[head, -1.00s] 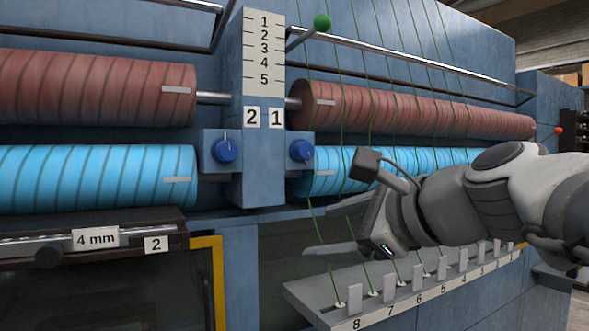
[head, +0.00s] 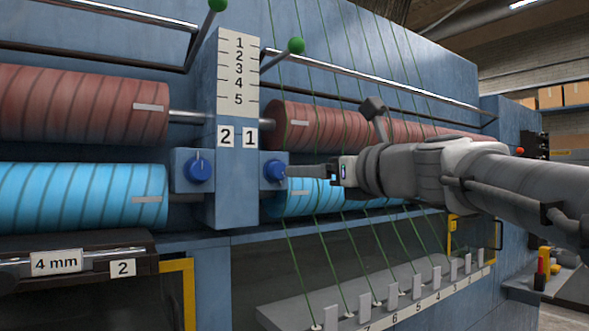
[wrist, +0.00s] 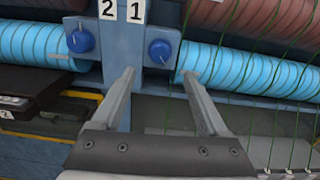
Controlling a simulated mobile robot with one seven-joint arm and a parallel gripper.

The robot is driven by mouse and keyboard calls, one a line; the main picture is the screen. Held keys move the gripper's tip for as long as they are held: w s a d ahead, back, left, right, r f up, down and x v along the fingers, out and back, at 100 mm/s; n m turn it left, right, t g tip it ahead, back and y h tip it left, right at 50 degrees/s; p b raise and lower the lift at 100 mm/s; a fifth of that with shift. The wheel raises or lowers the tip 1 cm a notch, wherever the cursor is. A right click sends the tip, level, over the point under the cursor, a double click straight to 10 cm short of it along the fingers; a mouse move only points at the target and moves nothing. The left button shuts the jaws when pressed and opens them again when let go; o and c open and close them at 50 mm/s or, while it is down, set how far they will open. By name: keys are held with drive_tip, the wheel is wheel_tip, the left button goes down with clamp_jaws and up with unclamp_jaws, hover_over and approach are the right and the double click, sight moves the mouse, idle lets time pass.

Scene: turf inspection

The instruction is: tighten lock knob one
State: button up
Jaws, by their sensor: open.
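Lock knob one is the blue round knob (head: 272,172) on the blue post, under the label 1 (head: 250,135). In the wrist view this knob (wrist: 159,51) shows just beyond and between my fingertips. My gripper (head: 291,172) points left at the knob, with its tips close to the knob's right side in the head view. In the wrist view my gripper (wrist: 157,73) is open, with nothing between the fingers. I cannot tell whether a fingertip touches the knob.
A second blue knob (head: 198,170) sits left of the post, under the label 2 (head: 226,136). Red rollers (head: 80,104) and light-blue rollers (head: 80,196) flank the post. Green strands run down to a numbered rail (head: 375,318). A green-tipped lever (head: 296,45) sticks out above.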

sight(281, 171)
drive_tip(key=p+x, duration=0.1)
drive_tip(key=x, duration=0.8)
drive_tip(key=shift+w+a, duration=0.15)
drive_tip(key=shift+w, duration=0.05)
drive_tip(key=shift+c, duration=0.2)
clamp_jaws()
